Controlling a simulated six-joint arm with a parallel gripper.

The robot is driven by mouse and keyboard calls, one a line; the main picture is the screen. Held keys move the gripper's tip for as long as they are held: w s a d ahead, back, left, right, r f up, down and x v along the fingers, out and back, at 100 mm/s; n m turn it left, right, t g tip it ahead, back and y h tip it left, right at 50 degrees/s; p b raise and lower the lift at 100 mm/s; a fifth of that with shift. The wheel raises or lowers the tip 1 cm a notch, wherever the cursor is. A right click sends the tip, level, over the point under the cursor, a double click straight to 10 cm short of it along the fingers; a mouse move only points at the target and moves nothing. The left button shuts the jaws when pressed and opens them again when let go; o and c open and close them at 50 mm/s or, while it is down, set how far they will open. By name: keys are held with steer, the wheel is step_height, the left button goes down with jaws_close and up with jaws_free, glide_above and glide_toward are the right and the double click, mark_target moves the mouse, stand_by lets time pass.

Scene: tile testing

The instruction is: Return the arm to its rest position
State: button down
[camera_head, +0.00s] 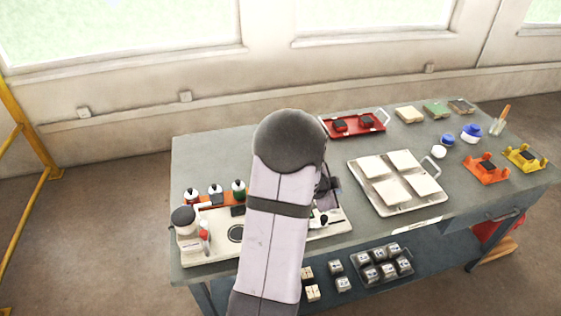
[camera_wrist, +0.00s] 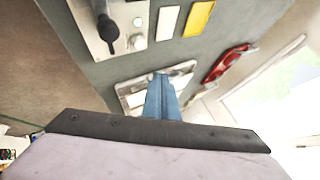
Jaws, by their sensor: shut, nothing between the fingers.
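My arm (camera_head: 275,215) rises through the middle of the head view, in front of the grey workbench (camera_head: 225,150). Its rounded dark joint is at the top and hides part of the bench. My gripper (camera_wrist: 162,82) shows in the wrist view as blue fingers closed together, with nothing between them. It is above the bench, and a pale tray (camera_wrist: 130,90) lies partly hidden behind the fingers. In the head view I cannot make out the fingertips.
A white tray (camera_head: 396,210) with several pale tiles lies right of my arm. A red tray (camera_head: 355,124) is behind. A white-based test station (camera_head: 215,254) with bottles stands left. Orange (camera_head: 487,175) and yellow (camera_head: 525,158) holders sit right. Several weights (camera_head: 385,271) lie on the lower shelf.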

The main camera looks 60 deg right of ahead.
steer(key=shift+w, duration=0.1)
